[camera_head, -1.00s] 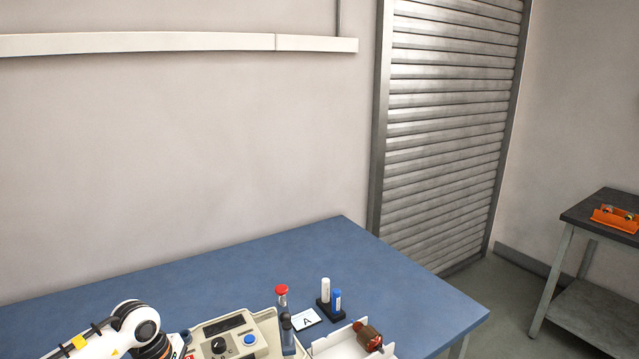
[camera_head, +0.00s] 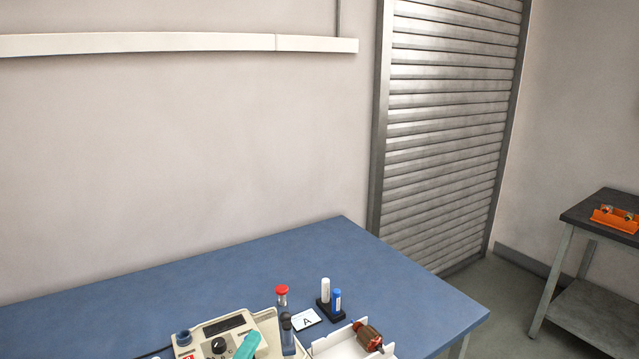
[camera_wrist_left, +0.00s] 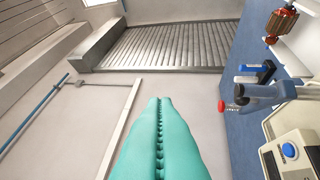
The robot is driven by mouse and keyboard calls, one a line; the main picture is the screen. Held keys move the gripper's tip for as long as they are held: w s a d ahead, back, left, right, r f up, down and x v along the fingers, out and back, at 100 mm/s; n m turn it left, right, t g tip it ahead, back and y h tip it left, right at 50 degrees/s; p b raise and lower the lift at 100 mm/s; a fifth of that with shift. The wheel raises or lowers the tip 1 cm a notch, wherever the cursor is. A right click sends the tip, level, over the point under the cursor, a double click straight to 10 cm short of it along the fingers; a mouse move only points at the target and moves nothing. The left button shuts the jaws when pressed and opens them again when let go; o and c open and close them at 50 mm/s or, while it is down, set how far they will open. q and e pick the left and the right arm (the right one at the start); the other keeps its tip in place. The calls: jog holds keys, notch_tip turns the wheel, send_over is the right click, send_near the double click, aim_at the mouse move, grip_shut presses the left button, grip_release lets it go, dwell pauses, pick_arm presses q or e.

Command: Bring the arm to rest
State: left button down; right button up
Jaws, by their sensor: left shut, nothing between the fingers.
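My left gripper (camera_head: 247,346) shows as a teal fingertip at the bottom edge of the head view, in front of the beige winding machine (camera_head: 268,326). I cannot tell from this view whether it touches the machine. In the left wrist view the two teal fingers (camera_wrist_left: 158,102) are pressed together along their length with nothing between them. The rest of my left arm is out of the head view. My right gripper is in neither view.
A red-capped post (camera_head: 281,293), a card marked A (camera_head: 307,319) and a small black stand (camera_head: 331,311) are on the blue table (camera_head: 420,300). The table's back is clear.

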pick_arm(q)
jog(key=s+a+f+n+g+y, duration=0.55)
jog(key=a+f+n+y, duration=0.45)
jog(key=n, duration=0.4)
jog(key=s+d+f+n+g+h, duration=0.1)
jog(key=s+f+n+g, duration=0.2)
jog(key=s+f+g, duration=0.5)
jog(key=s+f+n+g+h, duration=0.15)
jog(key=s+f+n, duration=0.25)
jog(key=s, duration=0.8)
notch_tip(320, 180, down, 24)
jog(key=g, duration=0.2)
jog(key=s+a+f+m+g, duration=0.1)
jog(key=s+a+f, duration=0.1)
jog(key=s+f, duration=1.5)
jog(key=shift+s+a+f, duration=0.15)
jog(key=shift+s+a, duration=0.05)
jog(key=shift+a, duration=0.2)
